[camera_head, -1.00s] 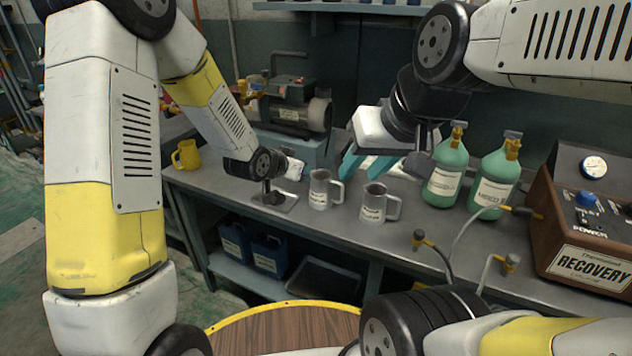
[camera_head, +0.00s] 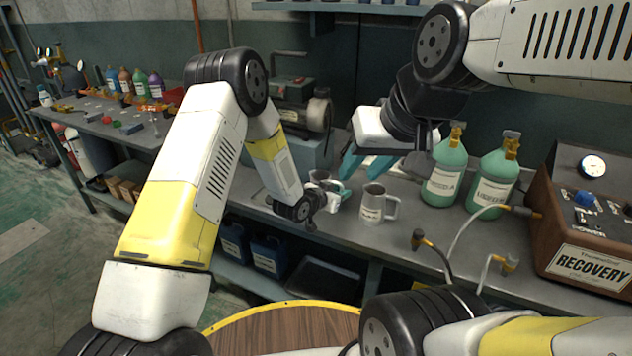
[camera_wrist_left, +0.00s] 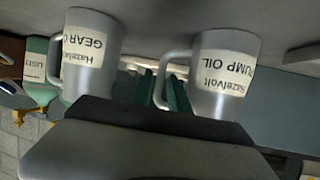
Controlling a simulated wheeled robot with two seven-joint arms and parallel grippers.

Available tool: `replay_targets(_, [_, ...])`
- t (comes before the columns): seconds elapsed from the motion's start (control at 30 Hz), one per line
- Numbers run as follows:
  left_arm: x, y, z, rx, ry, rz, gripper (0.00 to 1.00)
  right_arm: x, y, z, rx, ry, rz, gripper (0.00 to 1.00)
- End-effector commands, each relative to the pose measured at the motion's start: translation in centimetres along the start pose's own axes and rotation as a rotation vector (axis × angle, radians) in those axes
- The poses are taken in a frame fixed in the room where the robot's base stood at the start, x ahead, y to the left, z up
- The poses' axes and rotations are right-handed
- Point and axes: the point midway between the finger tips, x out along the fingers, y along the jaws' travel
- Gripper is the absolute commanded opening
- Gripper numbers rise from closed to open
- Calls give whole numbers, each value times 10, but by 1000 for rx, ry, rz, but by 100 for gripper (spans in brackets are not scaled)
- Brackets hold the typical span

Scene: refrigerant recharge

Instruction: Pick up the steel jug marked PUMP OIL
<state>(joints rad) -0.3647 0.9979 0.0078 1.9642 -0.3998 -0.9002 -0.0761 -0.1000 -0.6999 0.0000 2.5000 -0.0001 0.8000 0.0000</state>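The steel jug marked PUMP OIL (camera_wrist_left: 222,75) is on the right of the left wrist view, its handle toward the picture's middle. In the head view this jug (camera_head: 320,177) stands on the bench, partly hidden by my left arm. A second steel jug, marked GEAR (camera_wrist_left: 88,55), is on the left of the wrist view and stands to the right in the head view (camera_head: 374,205). My left gripper (camera_wrist_left: 164,88) has its teal fingers apart at the PUMP OIL jug's handle, seemingly one on each side; contact is unclear. My right gripper (camera_head: 376,166) is open and empty behind the jugs.
Two green bottles (camera_head: 445,172) (camera_head: 494,180) stand right of the jugs. A RECOVERY machine (camera_head: 585,235) and hoses (camera_head: 455,245) occupy the bench's right. A pump (camera_head: 300,110) stands behind. Blue containers (camera_head: 268,254) sit on the lower shelf.

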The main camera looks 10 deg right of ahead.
Motion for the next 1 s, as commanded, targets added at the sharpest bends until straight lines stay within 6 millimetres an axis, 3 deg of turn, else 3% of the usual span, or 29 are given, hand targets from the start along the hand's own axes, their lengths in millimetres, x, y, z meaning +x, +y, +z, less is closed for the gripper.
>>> replay_targets(0.3, [7,0,0,-1,-1,-1,22,0,0,0,0,0,0,36])
replay_targets(0.4, [7,0,0,0,-1,-1,2,0,0,0,0,0,0,36])
replay_targets(0.43, [7,0,0,-1,-1,-1,0,0,0,0,0,0,0,36])
replay_targets(1.0, [6,0,0,0,0,-1,0,0,0,0,0,0,0,36])
